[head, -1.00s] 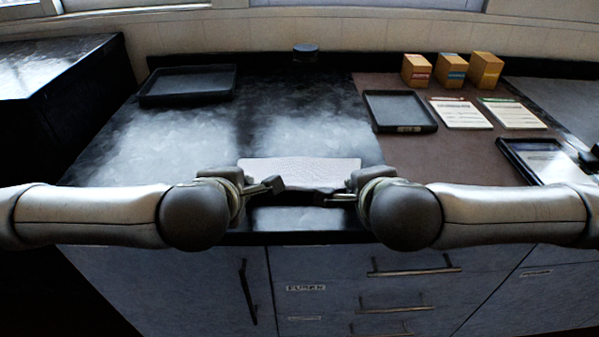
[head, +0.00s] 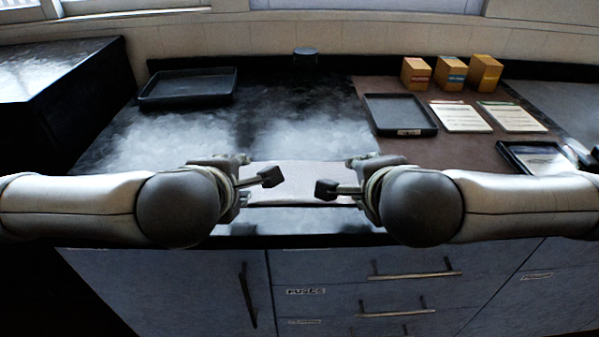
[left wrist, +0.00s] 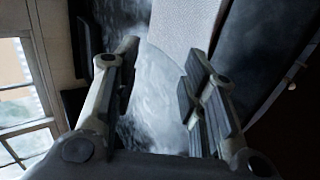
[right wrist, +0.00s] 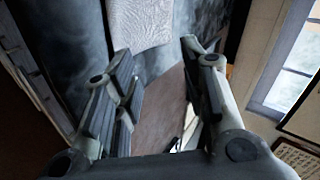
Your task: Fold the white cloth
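The white cloth (head: 300,180) lies on the dark counter near its front edge, between my two grippers in the head view. Its left and right sides are hidden behind them there. It also shows in the left wrist view (left wrist: 183,25) and the right wrist view (right wrist: 140,22), beyond the fingertips. My left gripper (left wrist: 160,52) is open and empty, at the cloth's left side. My right gripper (right wrist: 156,50) is open and empty, at its right side. I cannot tell whether the cloth has a fold in it.
A black tray (head: 188,88) stands at the back left and another (head: 400,115) on the brown mat at the right. Several yellow boxes (head: 450,73) and two printed cards (head: 461,117) are behind. The counter behind the cloth is clear.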

